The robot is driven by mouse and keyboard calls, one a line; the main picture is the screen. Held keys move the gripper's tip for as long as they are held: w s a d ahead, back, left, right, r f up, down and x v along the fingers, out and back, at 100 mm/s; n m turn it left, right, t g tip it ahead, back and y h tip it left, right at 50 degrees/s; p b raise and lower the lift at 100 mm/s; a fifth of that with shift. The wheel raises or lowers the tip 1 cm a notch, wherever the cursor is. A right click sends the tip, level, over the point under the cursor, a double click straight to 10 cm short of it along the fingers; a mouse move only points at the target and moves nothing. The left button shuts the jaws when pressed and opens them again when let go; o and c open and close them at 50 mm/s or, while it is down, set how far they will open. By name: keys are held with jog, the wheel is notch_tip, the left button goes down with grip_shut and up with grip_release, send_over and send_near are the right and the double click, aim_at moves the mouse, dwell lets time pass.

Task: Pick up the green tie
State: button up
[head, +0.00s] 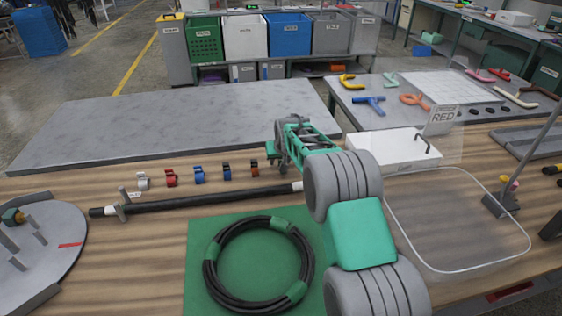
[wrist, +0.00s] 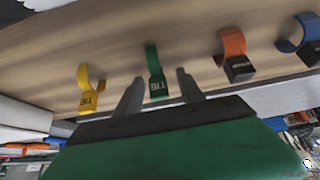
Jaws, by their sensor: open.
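The green tie (wrist: 155,70) is a small curved clip with a lettered block. In the wrist view it stands on the wooden surface, between the lines of my two fingers. My gripper (wrist: 157,88) is open, one finger on either side of the tie as seen from the wrist, with nothing held. Whether the fingers reach around the tie in depth I cannot tell. In the head view my gripper (head: 279,155) is at the right end of the tie row, and my arm hides the green tie there.
A yellow tie (wrist: 90,92) and an orange tie (wrist: 234,55) flank the green one. A blue tie (wrist: 295,40) is farther right. A black hose (head: 200,199) lies just in front of the row, and a coiled hose (head: 210,268) rests on a green mat (head: 200,235).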

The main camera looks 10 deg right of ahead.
jog(key=shift+w+f, duration=0.15)
jog(key=shift+f, duration=0.05)
grip_shut()
dwell(0.3)
